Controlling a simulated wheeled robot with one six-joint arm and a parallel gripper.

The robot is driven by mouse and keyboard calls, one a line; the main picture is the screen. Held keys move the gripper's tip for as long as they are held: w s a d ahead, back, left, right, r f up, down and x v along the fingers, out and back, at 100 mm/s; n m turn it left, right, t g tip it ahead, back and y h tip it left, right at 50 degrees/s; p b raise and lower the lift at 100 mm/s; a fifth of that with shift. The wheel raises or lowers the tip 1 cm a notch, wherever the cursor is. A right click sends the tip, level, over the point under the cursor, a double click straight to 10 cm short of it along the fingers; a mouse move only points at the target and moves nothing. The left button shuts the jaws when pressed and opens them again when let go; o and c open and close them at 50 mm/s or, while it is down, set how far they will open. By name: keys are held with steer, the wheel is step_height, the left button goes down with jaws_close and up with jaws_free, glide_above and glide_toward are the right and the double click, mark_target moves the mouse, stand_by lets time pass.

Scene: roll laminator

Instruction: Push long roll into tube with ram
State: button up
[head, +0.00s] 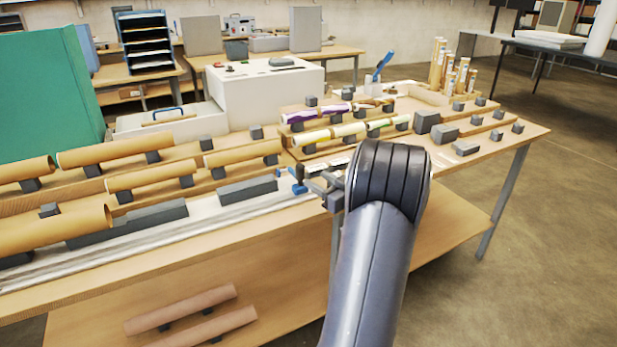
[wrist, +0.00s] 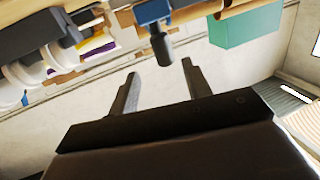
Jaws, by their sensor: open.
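My gripper (head: 318,184) is open and empty at the front edge of the table, beside a small blue piece with a dark knob, which looks like the ram (head: 298,182). In the wrist view the dark knob (wrist: 162,48) of this blue piece lies just beyond and between my open fingertips (wrist: 160,68), apart from them. Brown tubes (head: 110,151) rest on dark blocks at the left. Coloured rolls, one purple and white (head: 328,113) and one yellow-green (head: 350,130), rest in rows behind my gripper. I cannot tell which is the long roll.
A pale rail (head: 160,232) runs along the table front, with dark blocks (head: 247,190) beside it. A white box (head: 264,92) and green panel (head: 45,95) stand behind. Upright tubes (head: 437,63) stand at the far right. More tubes (head: 182,308) lie on the lower shelf.

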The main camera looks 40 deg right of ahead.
mark_target(298, 174)
steer(key=s, duration=0.2)
steer(key=shift+s, duration=0.4)
steer(key=w, duration=1.1)
steer(key=shift+w+a+f+p, duration=0.1)
steer(key=shift+w+a+p, duration=0.1)
steer(key=shift+a+p, duration=0.15)
steer(key=shift+a, duration=0.45)
